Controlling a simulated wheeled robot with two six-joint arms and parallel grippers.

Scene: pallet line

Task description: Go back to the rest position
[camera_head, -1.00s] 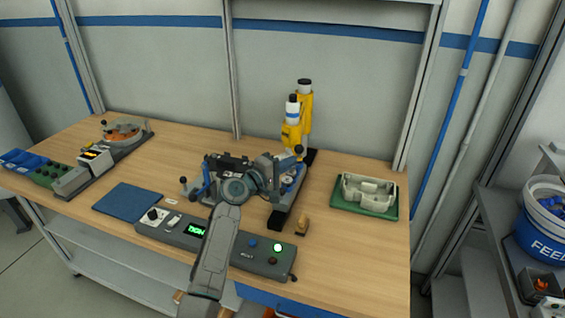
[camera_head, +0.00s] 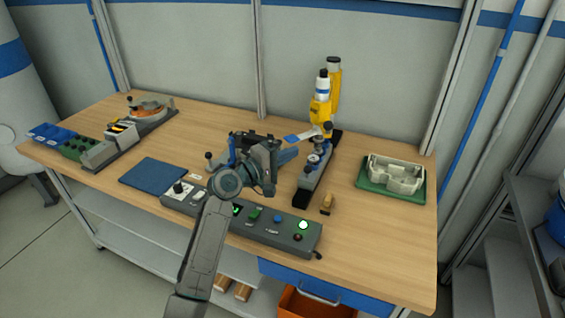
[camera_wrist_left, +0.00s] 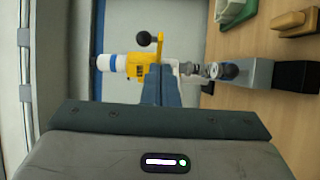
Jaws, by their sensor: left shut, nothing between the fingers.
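My left gripper (camera_head: 306,136) reaches over the middle of the wooden bench, its arm coming up from the bottom of the head view. Its blue-grey fingers (camera_wrist_left: 158,85) are together in the left wrist view, with nothing visible between them. The fingertips point toward the yellow tool (camera_head: 320,112) on the grey fixture (camera_head: 316,172). In the left wrist view the yellow tool (camera_wrist_left: 133,66) shows just beyond the fingertips; I cannot tell whether they touch. My right gripper is in neither view.
A small wooden-coloured piece (camera_head: 327,203) stands near the fixture. An orange bin (camera_head: 315,304) sits below.

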